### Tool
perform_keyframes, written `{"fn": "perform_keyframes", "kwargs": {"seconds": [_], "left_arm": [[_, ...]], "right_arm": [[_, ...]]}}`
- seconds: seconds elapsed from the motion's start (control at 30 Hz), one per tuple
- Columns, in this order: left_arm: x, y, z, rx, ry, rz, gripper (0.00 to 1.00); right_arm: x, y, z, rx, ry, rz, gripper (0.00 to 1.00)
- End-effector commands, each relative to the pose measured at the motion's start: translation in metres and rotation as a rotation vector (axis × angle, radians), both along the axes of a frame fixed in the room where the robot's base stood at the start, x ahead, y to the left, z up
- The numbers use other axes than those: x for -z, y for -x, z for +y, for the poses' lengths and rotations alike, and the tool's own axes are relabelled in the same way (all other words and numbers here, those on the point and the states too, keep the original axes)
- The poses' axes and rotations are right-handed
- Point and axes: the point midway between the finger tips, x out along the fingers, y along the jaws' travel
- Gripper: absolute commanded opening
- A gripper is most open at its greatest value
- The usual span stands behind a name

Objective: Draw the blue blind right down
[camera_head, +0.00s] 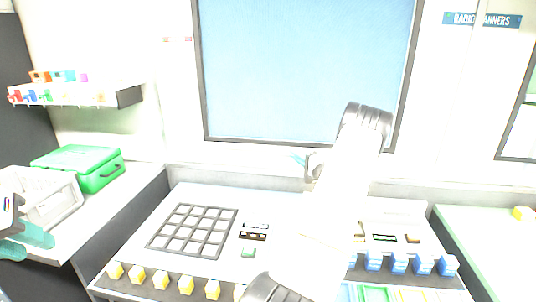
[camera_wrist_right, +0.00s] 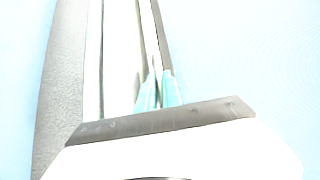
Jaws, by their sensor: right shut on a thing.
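The blue blind (camera_head: 305,65) fills the visible window from the top of the head view down to the lower dark frame. No bare glass shows below it there. My right gripper (camera_head: 299,160) is at the bottom edge of the window, mostly hidden by my own arm. In the right wrist view its teal fingertips (camera_wrist_right: 158,88) are close together on a thin strip at the blind's lower edge, with pale blue on both sides. My left gripper (camera_head: 24,242) is at the left picture edge, partly cut off, its teal fingers apart and empty.
A console with a dark grid (camera_head: 194,231) and rows of yellow and blue blocks stands below the window. A green case (camera_head: 80,165) and a pale crate (camera_head: 50,198) are on the left counter. A shelf (camera_head: 75,94) with small coloured items hangs above.

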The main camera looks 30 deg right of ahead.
Motion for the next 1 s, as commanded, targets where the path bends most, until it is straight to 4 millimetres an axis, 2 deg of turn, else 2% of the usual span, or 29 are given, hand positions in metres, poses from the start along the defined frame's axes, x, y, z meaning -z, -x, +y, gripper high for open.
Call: {"fn": "perform_keyframes", "kwargs": {"seconds": [0.03, 0.1, 0.17, 0.43, 0.57, 0.83, 1.0], "left_arm": [[0.0, 0.0, 0.0, 0.0, 0.0, 0.0, 0.3], [0.0, 0.0, 0.0, 0.0, 0.0, 0.0, 0.3], [0.0, 0.0, 0.0, 0.0, 0.0, 0.0, 0.3], [0.0, 0.0, 0.0, 0.0, 0.0, 0.0, 0.3], [0.0, 0.0, 0.0, 0.0, 0.0, 0.0, 0.3], [0.0, 0.0, 0.0, 0.0, 0.0, 0.0, 0.3], [0.0, 0.0, 0.0, 0.0, 0.0, 0.0, 0.3]], "right_arm": [[0.008, 0.001, 0.0, 0.002, -0.007, 0.015, 0.0], [0.008, 0.001, 0.0, 0.002, -0.007, 0.016, 0.19], [0.008, 0.001, 0.0, 0.002, -0.007, 0.015, 0.31], [0.005, 0.001, 0.0, 0.002, -0.004, 0.01, 0.31], [0.005, 0.008, -0.001, 0.003, -0.003, 0.01, 0.31], [0.012, 0.052, -0.006, 0.005, -0.006, 0.012, 0.31], [0.015, 0.072, -0.007, 0.003, -0.005, 0.012, 0.31]]}}
